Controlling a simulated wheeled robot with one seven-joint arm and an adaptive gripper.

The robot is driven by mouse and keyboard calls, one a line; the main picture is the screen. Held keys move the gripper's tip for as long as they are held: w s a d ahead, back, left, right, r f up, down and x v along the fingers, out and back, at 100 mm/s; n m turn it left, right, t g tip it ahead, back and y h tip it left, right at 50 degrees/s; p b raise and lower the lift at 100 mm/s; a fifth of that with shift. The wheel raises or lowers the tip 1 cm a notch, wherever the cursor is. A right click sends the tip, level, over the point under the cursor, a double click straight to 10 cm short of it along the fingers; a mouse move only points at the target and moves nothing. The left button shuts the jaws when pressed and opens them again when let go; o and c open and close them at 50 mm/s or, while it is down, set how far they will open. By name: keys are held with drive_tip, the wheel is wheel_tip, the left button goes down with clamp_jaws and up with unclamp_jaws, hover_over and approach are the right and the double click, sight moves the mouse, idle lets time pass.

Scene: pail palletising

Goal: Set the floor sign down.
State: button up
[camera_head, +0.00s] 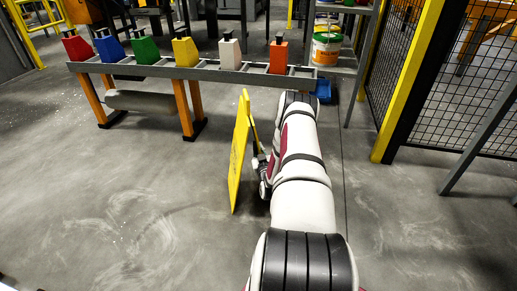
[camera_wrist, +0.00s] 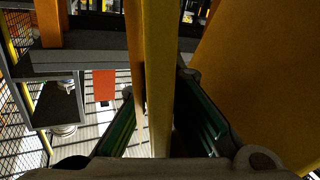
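The yellow floor sign (camera_head: 239,152) stands upright, seen nearly edge-on, at the middle of the head view. I cannot tell whether its lower edge touches the floor. My gripper (camera_head: 257,163) is at its right side, partly hidden by my arm. In the wrist view, the sign's yellow edge (camera_wrist: 157,70) runs between the two green-padded fingers of my gripper (camera_wrist: 158,95), which appear closed on it. A broad orange-yellow panel (camera_wrist: 255,85), apparently the sign's other leaf, fills the right side. The contact at the pads is partly in shadow.
A grey rack (camera_head: 190,73) with several coloured containers, including an orange one (camera_head: 278,54), stands behind the sign. A labelled pail (camera_head: 326,48) is at the back right. A yellow-posted mesh fence (camera_head: 408,80) bounds the right. The floor at left (camera_head: 110,200) is clear.

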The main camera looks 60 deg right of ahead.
drive_tip(key=shift+o, duration=1.3)
drive_tip(key=shift+r, duration=0.15)
drive_tip(key=p+v, duration=0.5)
drive_tip(key=v, duration=0.7)
